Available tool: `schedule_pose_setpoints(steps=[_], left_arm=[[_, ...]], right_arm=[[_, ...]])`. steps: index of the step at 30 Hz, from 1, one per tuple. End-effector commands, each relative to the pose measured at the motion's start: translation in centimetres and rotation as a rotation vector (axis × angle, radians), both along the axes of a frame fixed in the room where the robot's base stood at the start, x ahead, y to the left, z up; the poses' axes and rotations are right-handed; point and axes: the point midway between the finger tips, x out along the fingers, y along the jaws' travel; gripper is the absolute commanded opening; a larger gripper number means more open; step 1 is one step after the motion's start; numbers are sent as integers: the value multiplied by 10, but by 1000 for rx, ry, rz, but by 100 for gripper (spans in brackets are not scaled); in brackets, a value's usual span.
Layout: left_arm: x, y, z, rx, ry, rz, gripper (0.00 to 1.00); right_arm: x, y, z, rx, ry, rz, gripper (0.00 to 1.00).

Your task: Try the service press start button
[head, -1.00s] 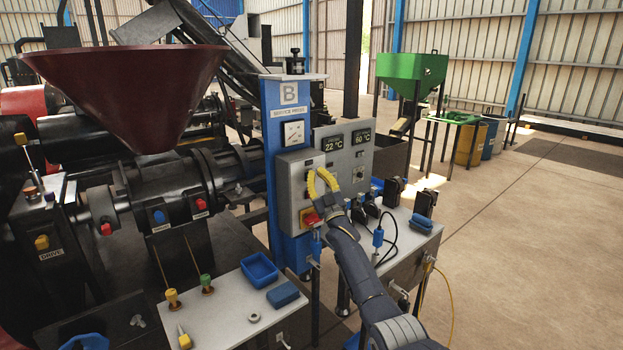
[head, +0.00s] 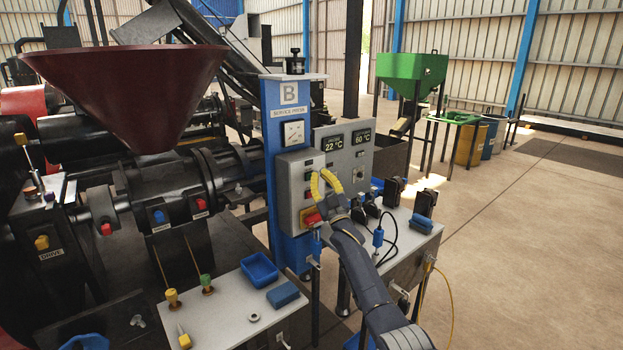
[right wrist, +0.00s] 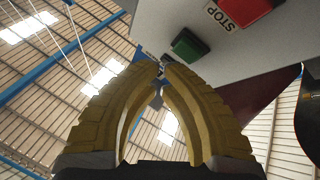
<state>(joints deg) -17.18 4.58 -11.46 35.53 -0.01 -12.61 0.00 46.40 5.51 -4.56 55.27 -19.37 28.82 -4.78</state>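The service press control box (head: 292,190) is grey and fixed to a blue post marked B. In the right wrist view a green button (right wrist: 188,45) stands on the pale panel face, beside a red button (right wrist: 243,8) labelled STOP. The green button's own label is not readable. My right gripper (head: 320,174) is in front of the control box and hides part of its face. In the right wrist view its yellow fingertips (right wrist: 162,72) nearly meet, with nothing held. They appear apart from the green button, just below and left of it. My left gripper is not in view.
A red knob on a yellow plate (head: 312,217) sits low on the box. A bench with black parts (head: 424,203) and a cable lies to the right. A white table (head: 225,308) with a blue tray (head: 260,270) is nearer.

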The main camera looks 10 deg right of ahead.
Motion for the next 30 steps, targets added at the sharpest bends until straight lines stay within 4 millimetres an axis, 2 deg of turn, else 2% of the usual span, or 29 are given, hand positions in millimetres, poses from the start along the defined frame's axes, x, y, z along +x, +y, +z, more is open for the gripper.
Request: schedule_pose_setpoints(steps=[5, 21, 30], left_arm=[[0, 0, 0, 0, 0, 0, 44], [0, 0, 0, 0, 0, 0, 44], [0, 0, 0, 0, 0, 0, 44]], right_arm=[[-3, -2, -1, -1, 1, -1, 0], [-41, -19, 0, 0, -1, -1, 0], [-45, -21, 0, 0, 0, 0, 0]])
